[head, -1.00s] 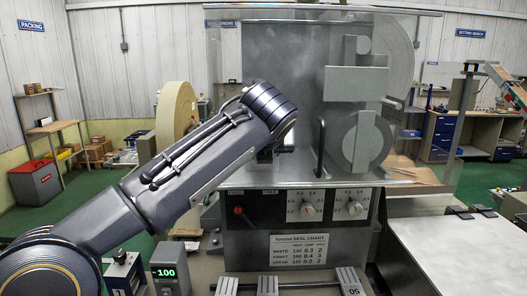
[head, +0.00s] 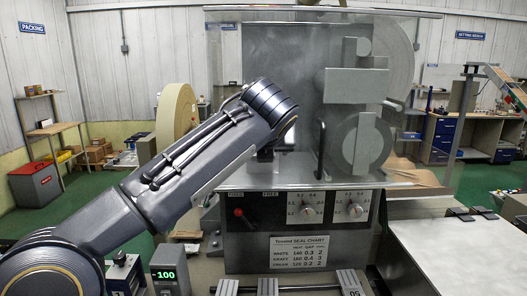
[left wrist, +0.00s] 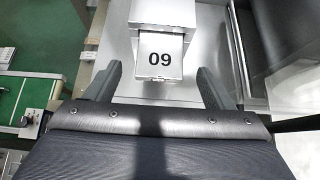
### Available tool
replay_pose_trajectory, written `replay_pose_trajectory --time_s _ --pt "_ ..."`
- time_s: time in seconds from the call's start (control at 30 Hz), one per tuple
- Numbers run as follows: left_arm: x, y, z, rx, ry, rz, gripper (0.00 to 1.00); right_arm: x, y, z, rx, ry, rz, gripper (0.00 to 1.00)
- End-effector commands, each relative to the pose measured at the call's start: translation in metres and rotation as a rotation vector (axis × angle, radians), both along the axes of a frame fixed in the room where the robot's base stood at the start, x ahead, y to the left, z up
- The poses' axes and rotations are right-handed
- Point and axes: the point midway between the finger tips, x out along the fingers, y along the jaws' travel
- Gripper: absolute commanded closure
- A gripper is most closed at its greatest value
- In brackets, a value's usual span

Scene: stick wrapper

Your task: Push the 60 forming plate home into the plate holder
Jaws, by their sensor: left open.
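The forming plate (left wrist: 147,73) is a pale plate whose number reads upside down as "09" in the left wrist view, so it is the 60. Its far end meets a pale metal block (left wrist: 163,12), which looks like the plate holder. I cannot tell how deep the plate sits. My left gripper (left wrist: 158,76) is open, with one dark finger on each side of the plate's near end and gaps beside it. In the head view my left arm hides most of this area, including the plate. My right gripper is not in view.
The machine's front panel (head: 238,240) carries knobs and a seal chart. A clear guard (head: 420,120) stands around the machine. A rack with a plate marked "05" (head: 353,292) is at the bottom edge. A pale table (head: 450,250) is at the right.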

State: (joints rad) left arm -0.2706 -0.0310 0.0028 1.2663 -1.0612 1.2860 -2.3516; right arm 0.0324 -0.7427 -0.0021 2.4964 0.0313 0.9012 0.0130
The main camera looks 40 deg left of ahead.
Motion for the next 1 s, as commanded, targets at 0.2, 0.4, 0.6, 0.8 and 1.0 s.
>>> replay_pose_trajectory --time_s 0.2,0.4,0.6,0.8,1.0 --pt "-0.025 -0.021 0.022 -0.001 -0.005 -0.002 0.24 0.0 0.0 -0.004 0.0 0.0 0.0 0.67" --pt "-0.039 -0.032 0.035 -0.001 -0.003 -0.001 0.24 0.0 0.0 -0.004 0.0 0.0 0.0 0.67" --pt "-0.042 -0.034 0.037 -0.001 -0.002 0.0 0.24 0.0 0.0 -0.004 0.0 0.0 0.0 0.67" --pt "-0.042 -0.034 0.037 -0.001 -0.002 0.0 0.24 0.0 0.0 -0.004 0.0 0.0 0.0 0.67" --pt "-0.041 -0.034 0.037 -0.001 -0.002 0.0 0.24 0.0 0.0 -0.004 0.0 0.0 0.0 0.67"
